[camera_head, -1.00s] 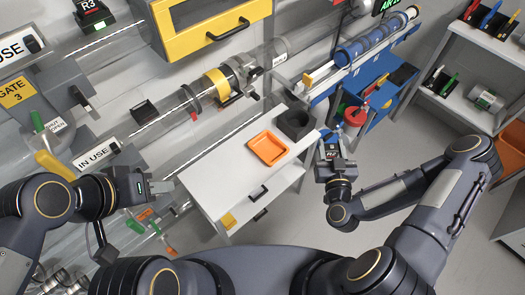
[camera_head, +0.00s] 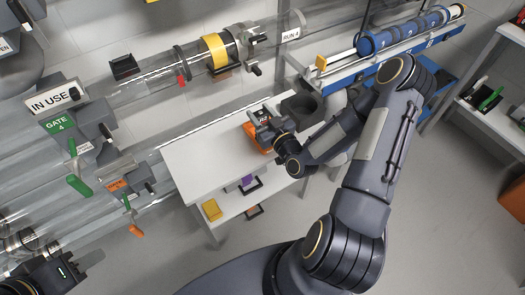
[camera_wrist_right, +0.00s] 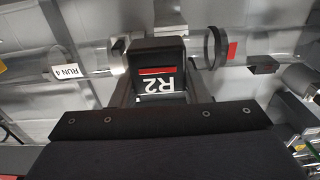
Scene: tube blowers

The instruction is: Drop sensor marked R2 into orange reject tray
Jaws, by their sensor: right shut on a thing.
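The sensor marked R2 (camera_head: 262,115) is a dark block with a white label and a red bar. In the right wrist view the R2 sensor (camera_wrist_right: 158,68) sits between the fingers of my right gripper (camera_wrist_right: 160,90), its label upside down. My right gripper (camera_head: 267,127) is shut on it in the head view, above or at the orange reject tray (camera_head: 256,142). The gripper covers much of the tray, so I cannot tell the sensor's height above it. My left gripper (camera_head: 68,270) shows only partly at the bottom left, and its fingers are unclear.
The tray is on a white table (camera_head: 200,160). A dark round-holed holder (camera_head: 301,106) stands at the table's right. Clear tubes run behind, with a yellow band (camera_head: 215,50). A blue rack (camera_head: 400,45) holds blue cylinders. The table's left part is clear.

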